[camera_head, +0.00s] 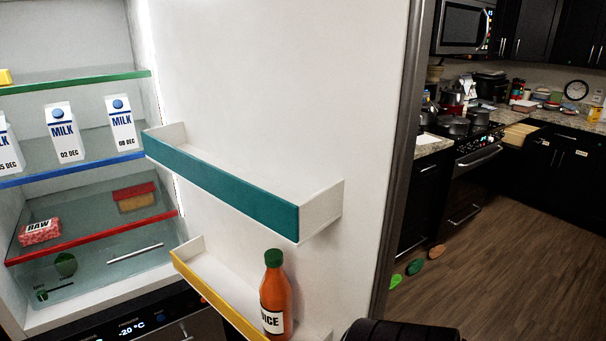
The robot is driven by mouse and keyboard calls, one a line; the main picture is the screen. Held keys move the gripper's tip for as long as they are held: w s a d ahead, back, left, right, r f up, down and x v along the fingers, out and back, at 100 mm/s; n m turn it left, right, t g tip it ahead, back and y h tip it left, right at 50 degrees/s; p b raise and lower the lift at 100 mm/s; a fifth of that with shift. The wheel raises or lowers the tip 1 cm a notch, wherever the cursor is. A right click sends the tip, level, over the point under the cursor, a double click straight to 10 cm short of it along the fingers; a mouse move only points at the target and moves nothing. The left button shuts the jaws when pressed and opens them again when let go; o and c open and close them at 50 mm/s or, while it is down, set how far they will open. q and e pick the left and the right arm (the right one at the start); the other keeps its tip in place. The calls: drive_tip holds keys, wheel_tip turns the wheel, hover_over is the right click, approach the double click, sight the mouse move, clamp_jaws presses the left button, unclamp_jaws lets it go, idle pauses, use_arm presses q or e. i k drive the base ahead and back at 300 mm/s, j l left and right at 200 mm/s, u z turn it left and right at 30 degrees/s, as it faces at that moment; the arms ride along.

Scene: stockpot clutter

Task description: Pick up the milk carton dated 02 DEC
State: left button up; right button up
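The milk carton dated 02 DEC (65,134) stands upright on the blue-edged shelf (85,172) of the open fridge, at the left. It is white with a blue cap and blue MILK lettering. A milk carton dated 08 DEC (122,125) stands to its right, with a gap between them. A carton reading "05 DEC" (8,148) stands to its left, cut off by the picture edge. Neither gripper shows. A black rounded part of my arm shows at the bottom edge, with no fingers visible.
The open fridge door has a teal-edged bin (222,190) jutting beside the shelf, and a yellow-edged bin (208,290) with a juice bottle (274,296). A green-edged shelf (75,82) lies above the cartons. A RAW package (40,232) sits below. Kitchen floor (500,270) is open at right.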

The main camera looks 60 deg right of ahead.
sight(62, 122)
drive_tip(key=k+l, duration=0.1)
drive_tip(key=l, duration=1.2)
drive_tip(key=k+l, duration=0.15)
drive_tip(key=l, duration=1.15)
drive_tip(key=k, duration=0.05)
